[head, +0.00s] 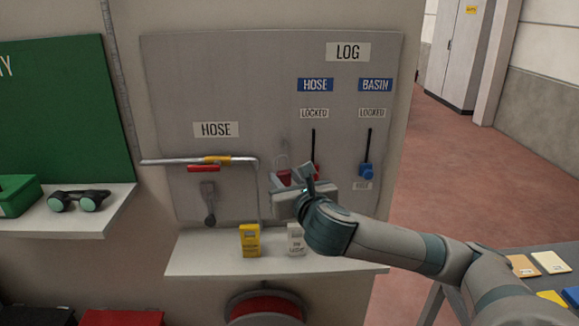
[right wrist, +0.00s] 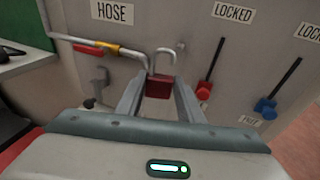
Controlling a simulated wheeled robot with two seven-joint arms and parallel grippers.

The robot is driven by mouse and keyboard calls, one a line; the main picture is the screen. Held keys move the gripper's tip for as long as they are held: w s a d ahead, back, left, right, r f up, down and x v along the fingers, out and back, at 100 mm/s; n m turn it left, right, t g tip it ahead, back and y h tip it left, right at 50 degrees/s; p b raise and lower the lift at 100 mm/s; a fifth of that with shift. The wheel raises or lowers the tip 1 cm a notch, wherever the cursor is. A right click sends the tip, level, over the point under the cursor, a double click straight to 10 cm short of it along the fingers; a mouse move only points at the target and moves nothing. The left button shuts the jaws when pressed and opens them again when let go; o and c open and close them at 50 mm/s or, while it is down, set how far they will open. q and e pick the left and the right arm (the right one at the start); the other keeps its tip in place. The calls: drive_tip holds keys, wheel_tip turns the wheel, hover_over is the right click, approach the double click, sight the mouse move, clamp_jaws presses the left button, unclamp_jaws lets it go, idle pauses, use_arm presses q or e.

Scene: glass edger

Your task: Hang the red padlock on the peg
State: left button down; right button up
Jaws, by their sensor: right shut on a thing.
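The red padlock (head: 284,178) is in front of the grey panel, its body upright and its pale shackle upward. It also shows in the right wrist view (right wrist: 158,88), between the two fingers. My right gripper (head: 292,186) is shut on the padlock body; its fingers (right wrist: 159,94) lie on either side of it. My left gripper is not in view.
The panel (head: 240,80) carries a pipe with a yellow-and-red lever (head: 204,168), a red-handled switch (right wrist: 203,90) and a blue-handled switch (head: 367,168). A shelf below (head: 200,258) holds a yellow box (head: 250,240) and a white box (head: 296,240).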

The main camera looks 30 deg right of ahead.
drive_tip(key=shift+s+d+r, duration=0.1)
drive_tip(key=shift+d+r, duration=0.2)
drive_tip(key=shift+d, duration=0.25)
drive_tip(key=shift+w+d, duration=0.1)
drive_tip(key=shift+w, duration=0.15)
drive_tip(key=shift+w+d+f+b, duration=0.15)
drive_tip(key=shift+w+b, duration=0.1)
drive_tip(key=shift+b, duration=0.1)
drive_tip(key=w+d+b, duration=0.2)
drive_tip(key=w+d, duration=0.2)
drive_tip(key=w, duration=0.3)
drive_tip(key=shift+w+d+f+b, duration=0.25)
drive_tip(key=shift+d+f+b, duration=0.05)
drive_tip(key=shift+f+b, duration=0.15)
idle(0.6)
idle(0.7)
